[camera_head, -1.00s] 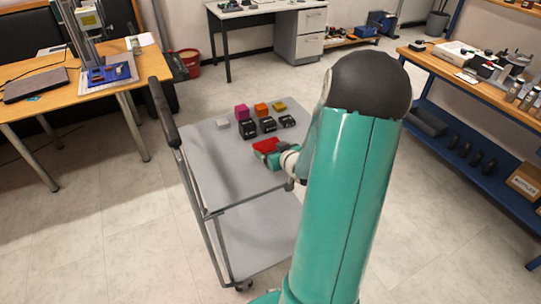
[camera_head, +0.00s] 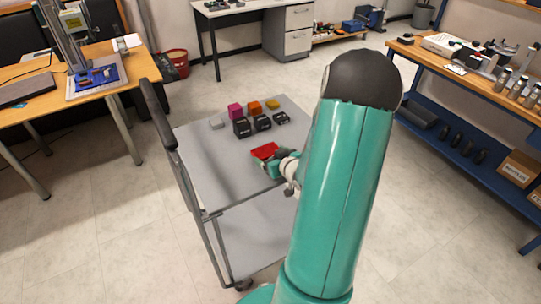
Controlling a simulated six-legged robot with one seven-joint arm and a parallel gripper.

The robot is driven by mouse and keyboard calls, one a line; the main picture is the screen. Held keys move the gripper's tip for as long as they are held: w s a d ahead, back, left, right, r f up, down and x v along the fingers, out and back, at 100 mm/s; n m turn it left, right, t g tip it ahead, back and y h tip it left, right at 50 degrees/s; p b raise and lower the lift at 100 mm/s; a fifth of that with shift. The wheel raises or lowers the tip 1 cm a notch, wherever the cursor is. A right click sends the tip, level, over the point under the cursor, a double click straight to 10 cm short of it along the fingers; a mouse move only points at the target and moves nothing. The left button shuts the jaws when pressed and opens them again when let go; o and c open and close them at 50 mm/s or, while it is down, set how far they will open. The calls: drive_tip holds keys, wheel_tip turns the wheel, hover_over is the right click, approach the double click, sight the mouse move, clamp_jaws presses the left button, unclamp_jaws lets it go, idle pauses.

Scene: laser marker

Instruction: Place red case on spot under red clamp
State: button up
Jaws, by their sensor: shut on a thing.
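The red case (camera_head: 265,151) is a small flat red block above the right part of the cart's grey top. My gripper (camera_head: 272,163) is shut on it; the fingers are small and partly hidden by the case and my teal arm. At the left, a laser marker with an upright column (camera_head: 66,38) stands on a wooden desk. Its blue base plate (camera_head: 97,81) carries small parts. A red clamp and the spot under it are too small to make out.
The grey cart (camera_head: 205,165) has a dark handle (camera_head: 158,112) on its left side. Magenta (camera_head: 235,111), orange (camera_head: 254,107), yellow, white and several black blocks sit on its top. Open floor (camera_head: 95,215) lies left of the cart. A workbench (camera_head: 480,85) stands at the right.

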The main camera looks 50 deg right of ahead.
drive_tip(key=shift+s+d+f, duration=0.1)
drive_tip(key=shift+f, duration=0.05)
drive_tip(key=o, duration=0.8)
drive_tip(key=shift+w, duration=0.2)
drive_tip(key=shift+o, duration=0.2)
drive_tip(key=shift+s, duration=0.2)
drive_tip(key=shift+w, duration=0.1)
